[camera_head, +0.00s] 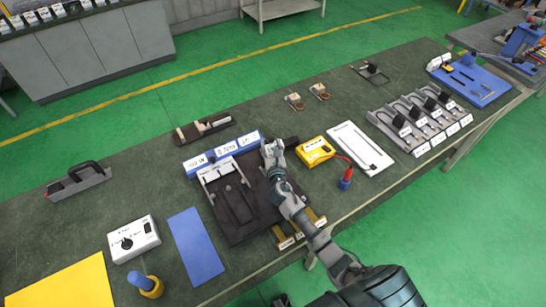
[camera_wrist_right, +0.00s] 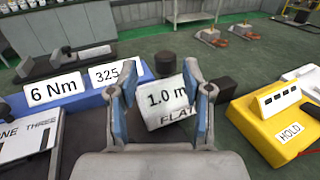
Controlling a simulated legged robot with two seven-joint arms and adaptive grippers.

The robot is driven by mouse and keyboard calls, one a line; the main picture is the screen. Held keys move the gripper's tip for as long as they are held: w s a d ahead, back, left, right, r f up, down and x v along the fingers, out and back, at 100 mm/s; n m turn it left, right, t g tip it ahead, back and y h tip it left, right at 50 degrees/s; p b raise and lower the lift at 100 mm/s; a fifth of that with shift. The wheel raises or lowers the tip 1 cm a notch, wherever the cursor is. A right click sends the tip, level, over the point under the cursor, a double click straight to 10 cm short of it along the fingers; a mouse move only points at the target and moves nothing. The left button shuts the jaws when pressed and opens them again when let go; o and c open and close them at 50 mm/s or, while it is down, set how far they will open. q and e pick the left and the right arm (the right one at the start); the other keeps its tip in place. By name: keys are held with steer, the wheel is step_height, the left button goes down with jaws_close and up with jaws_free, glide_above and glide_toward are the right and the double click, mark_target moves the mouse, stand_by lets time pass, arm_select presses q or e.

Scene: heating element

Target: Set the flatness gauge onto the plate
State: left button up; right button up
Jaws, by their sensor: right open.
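A block with a white label reading "1.0 m" and "FLAT" (camera_wrist_right: 168,102), apparently the flatness gauge, stands between the fingers of my right gripper (camera_wrist_right: 161,78) in the wrist view. The fingers are apart, one on each side of it; I cannot tell whether they touch it. In the head view my right gripper (camera_head: 272,147) is over the back right of a dark fixture (camera_head: 236,232) and mostly hides the gauge. A white plate (camera_head: 345,138) with a dark thin loop on it lies to the right. I cannot tell which is the task's plate. My left gripper is out of view.
A yellow meter (camera_head: 315,150) marked "HOLD" stands close to the right of my right gripper. Blue label blocks (camera_head: 222,152) stand left of it. A blue-and-red part (camera_head: 346,180) is near the white plate. The bench (camera_head: 270,112) is clear behind the gripper.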

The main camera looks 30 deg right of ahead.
steer(key=v, duration=0.7)
steer(key=shift+d, duration=0.1)
steer(key=shift+s+a, duration=0.3)
steer(key=shift+s, duration=0.25)
